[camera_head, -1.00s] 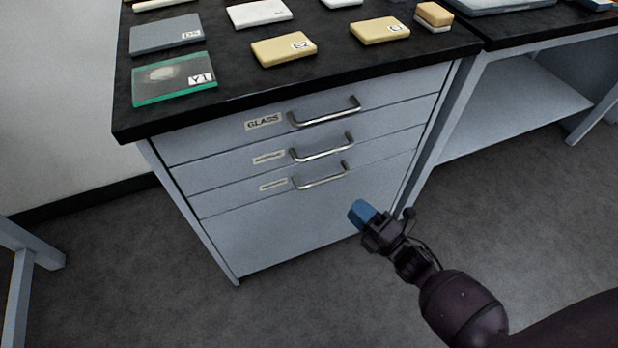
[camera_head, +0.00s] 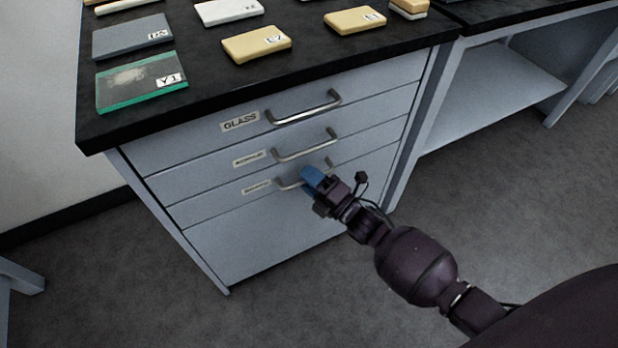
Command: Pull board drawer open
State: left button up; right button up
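The grey cabinet has three drawers, all flush and shut. The top drawer (camera_head: 375,92) is labelled GLASS and has a silver handle (camera_head: 305,113). The middle drawer (camera_head: 200,172) has its own handle (camera_head: 305,149), and the bottom drawer (camera_head: 212,205) has a third handle (camera_head: 287,186). The two lower labels are too blurred to read, so I cannot tell which is the board drawer. My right gripper (camera_head: 311,178) has blue fingertips at the bottom handle, hiding its middle. I cannot tell whether they touch it or how far apart they are. My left gripper is not in view.
The black countertop (camera_head: 210,88) holds a green-edged glass plate (camera_head: 140,82), a grey slab (camera_head: 130,36), a white slab (camera_head: 228,11) and yellow blocks (camera_head: 256,44). An open-shelved table (camera_head: 485,95) stands at the right. The grey floor (camera_head: 500,200) before the cabinet is clear.

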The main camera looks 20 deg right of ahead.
grip_shut()
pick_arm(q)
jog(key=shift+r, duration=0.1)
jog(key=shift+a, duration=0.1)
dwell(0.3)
